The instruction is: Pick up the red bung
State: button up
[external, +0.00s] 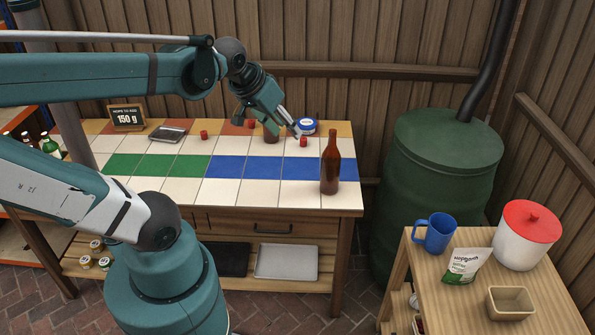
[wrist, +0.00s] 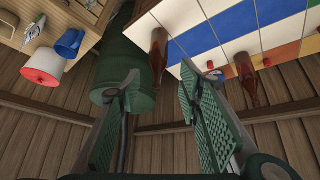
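Several small red bungs lie on the tiled worktop (external: 232,193). One bung (external: 303,141) is near the right end, by the blue tin. Another bung (external: 203,134) is at the left, and a third (external: 251,124) is farther back. In the wrist view, a red bung (wrist: 210,65) shows just beside the right fingertip, and another (wrist: 266,62) is beyond a brown bottle. My gripper (external: 291,124) is tilted above the back right of the worktop, close to the right-hand bung. In the wrist view my gripper (wrist: 160,72) is open, its fingers wide apart with nothing held.
A brown bottle (external: 330,165) stands at the front right; another (external: 271,132) is partly hidden behind my gripper. The blue tin (external: 308,126) is beside the fingertips. A scale (external: 167,133) and sign (external: 127,116) stand left. A green barrel (external: 432,185) is right. The front tiles are mostly clear.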

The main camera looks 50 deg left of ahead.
jog(key=w+a+n+g+y, duration=0.1)
jog(key=w+a+n, duration=0.2)
jog(key=w+a, duration=0.35)
jog(key=w+a+n+g, duration=0.1)
jog(key=w+a+n, duration=0.25)
jog(key=a, duration=0.55)
jog(key=n+g+h, duration=0.1)
jog(key=n+g, duration=0.4)
jog(key=n, duration=1.1)
send_over(203, 132)
jog(key=shift+m, duration=0.25)
jog(key=f, duration=2.4)
jog(key=shift+w+d+f+b, duration=0.1)
jog(key=shift+w+f+b, duration=0.1)
jog(key=shift+f+b, duration=0.1)
jog(key=shift+s+a+f, duration=0.15)
jog(key=shift+a, duration=0.05)
jog(key=shift+f, duration=0.1)
jog(key=shift+f, duration=1.2)
jog(key=shift+f, duration=0.1)
